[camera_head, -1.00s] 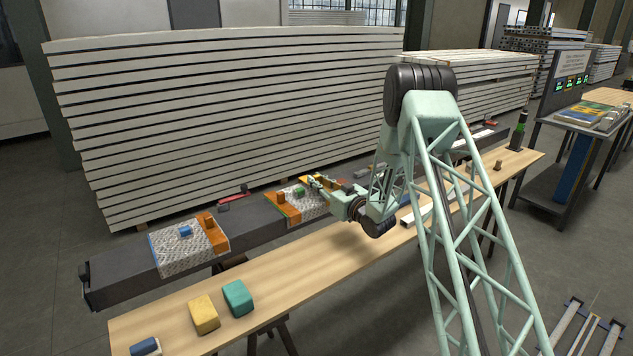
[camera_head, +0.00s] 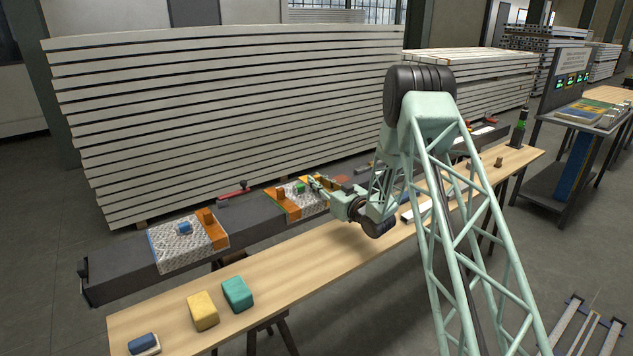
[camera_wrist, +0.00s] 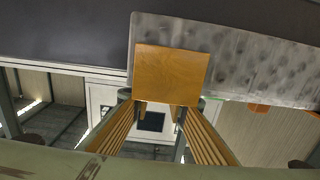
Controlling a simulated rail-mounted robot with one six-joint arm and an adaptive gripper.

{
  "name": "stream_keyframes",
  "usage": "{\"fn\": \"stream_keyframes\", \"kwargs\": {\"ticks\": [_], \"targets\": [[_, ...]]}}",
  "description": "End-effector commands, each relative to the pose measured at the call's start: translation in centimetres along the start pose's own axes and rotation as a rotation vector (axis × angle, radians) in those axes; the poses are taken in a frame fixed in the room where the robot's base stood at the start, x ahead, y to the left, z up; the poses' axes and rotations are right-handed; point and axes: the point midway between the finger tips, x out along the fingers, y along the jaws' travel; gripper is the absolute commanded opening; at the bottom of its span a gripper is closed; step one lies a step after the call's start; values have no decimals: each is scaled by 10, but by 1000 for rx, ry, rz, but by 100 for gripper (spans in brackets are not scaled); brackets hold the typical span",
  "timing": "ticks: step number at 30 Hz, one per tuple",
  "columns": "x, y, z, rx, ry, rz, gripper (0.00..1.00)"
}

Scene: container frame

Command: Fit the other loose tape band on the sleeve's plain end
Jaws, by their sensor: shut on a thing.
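My gripper (camera_head: 318,185) is over the sleeve (camera_head: 296,190) at the middle of the dark beam, in the head view. In the wrist view my gripper (camera_wrist: 165,108) is shut on an orange piece (camera_wrist: 172,72), seemingly the tape band. This piece overlaps the left edge of the grey mottled sleeve (camera_wrist: 245,58); I cannot tell whether it touches it. In the head view the sleeve carries an orange band (camera_head: 283,204) at its left end and a green block (camera_head: 300,187). My gripper partly hides the sleeve's right end.
A second sleeve (camera_head: 178,243), with an orange band (camera_head: 210,230) and blue block (camera_head: 185,228), lies nearer on the beam (camera_head: 120,276). A red-handled tool (camera_head: 236,192) lies behind the beam. Yellow (camera_head: 202,311) and teal (camera_head: 238,294) blocks stand on the wooden bench (camera_head: 300,274).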

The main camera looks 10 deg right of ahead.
Motion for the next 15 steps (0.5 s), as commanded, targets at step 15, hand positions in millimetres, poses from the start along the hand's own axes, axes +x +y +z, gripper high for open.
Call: {"fn": "stream_keyframes", "kwargs": {"ticks": [15], "targets": [[0,0,2,0,0,0,31]]}}
